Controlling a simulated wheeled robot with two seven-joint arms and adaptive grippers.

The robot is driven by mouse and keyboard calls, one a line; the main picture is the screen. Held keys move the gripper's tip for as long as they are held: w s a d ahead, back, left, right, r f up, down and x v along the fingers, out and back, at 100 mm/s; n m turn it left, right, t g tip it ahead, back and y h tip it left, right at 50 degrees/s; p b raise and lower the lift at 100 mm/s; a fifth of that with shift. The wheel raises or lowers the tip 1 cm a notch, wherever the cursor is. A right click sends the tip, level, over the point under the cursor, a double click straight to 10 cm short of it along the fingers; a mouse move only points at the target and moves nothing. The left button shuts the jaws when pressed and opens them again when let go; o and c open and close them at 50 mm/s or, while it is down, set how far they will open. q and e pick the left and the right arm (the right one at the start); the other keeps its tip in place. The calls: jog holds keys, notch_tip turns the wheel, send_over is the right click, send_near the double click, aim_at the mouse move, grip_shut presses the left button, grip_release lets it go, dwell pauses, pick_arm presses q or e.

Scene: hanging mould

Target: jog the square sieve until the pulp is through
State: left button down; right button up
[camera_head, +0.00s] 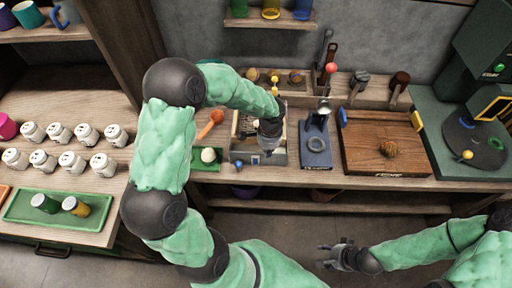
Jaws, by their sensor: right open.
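A grey square box-like frame (240,157), which looks like the square sieve, stands at the middle of the bench against its front part. Its inside is partly hidden by my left arm, and I cannot tell whether pulp lies in it. My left gripper (268,151) points down at the right part of this frame. Its fingers are small and dark, and I cannot make out whether they grip anything. My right gripper (328,260) is open and empty, low in front of the bench and well away from the frame.
A green tray with a pale ball (208,155) lies left of the frame. A blue stand (316,150) and a wooden board with a round thing (389,149) are to the right. A green machine (470,130) fills the far right. White jars (73,159) stand at left.

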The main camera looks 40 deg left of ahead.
pick_arm(q)
jog(key=s+d, duration=0.2)
jog(key=s, duration=0.1)
jog(key=shift+s, duration=0.15)
dwell(0.5)
notch_tip(320, 180, up, 8)
jog(key=s+d+p, duration=0.1)
jog(key=s+p, duration=0.1)
jog(key=p, duration=0.4)
jog(key=shift+s+d, duration=0.3)
